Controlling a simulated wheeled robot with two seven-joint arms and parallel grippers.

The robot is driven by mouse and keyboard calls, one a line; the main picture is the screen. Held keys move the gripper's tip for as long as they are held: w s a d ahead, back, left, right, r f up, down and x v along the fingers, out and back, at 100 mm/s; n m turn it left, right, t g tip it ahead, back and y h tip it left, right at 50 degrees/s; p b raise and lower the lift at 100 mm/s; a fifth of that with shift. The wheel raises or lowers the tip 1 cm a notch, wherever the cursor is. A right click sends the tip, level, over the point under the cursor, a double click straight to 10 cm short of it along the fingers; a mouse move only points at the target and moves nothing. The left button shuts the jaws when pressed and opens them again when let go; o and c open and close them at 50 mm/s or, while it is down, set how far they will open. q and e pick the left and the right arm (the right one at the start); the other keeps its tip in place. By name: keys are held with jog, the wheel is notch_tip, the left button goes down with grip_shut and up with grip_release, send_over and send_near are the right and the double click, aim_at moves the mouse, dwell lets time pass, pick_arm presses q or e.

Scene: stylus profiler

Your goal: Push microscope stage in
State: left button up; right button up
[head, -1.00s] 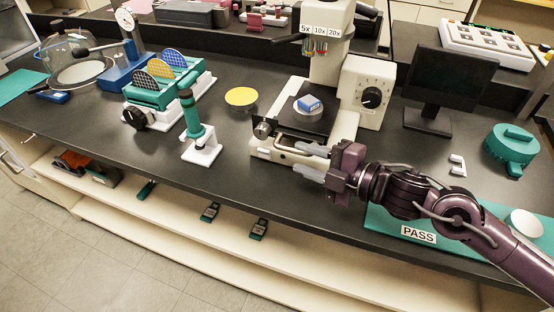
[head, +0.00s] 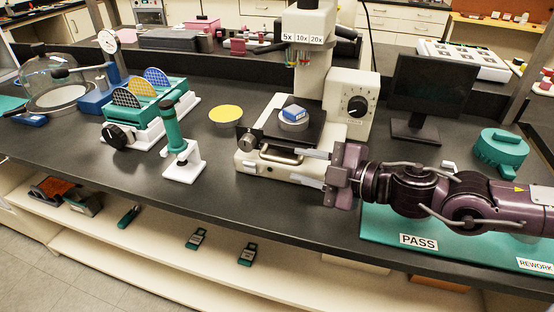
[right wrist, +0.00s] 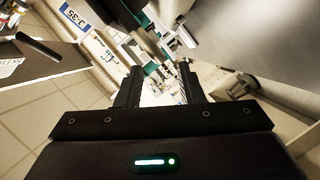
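The microscope (head: 350,103) is cream-coloured and stands in the middle of the bench. Its black stage plate (head: 272,131) carries a round grey holder with a small blue block (head: 294,112) on it. A pale handle (head: 281,155) shows at the stage's front edge. My right gripper (head: 303,166) is at the front right of the microscope base, its fingers pointing left. The fingers are apart with nothing seen between them, near the handle's right end; contact cannot be told. In the right wrist view the two fingers (right wrist: 158,88) also stand apart. My left gripper is not in view.
A teal and white stand (head: 178,140) and a yellow disc (head: 226,112) are left of the microscope. A monitor (head: 432,90) and a teal round device (head: 498,150) are to the right. A teal mat (head: 385,232) lies under my right arm. The front left bench is clear.

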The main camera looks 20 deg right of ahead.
aim_at(288, 162)
jog(key=x, duration=0.6)
jog(key=shift+p, duration=0.35)
jog(key=shift+w+a, duration=0.2)
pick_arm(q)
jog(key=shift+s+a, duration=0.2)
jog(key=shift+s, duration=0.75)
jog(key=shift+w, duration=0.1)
pick_arm(e)
jog(key=shift+f, duration=0.1)
grip_shut()
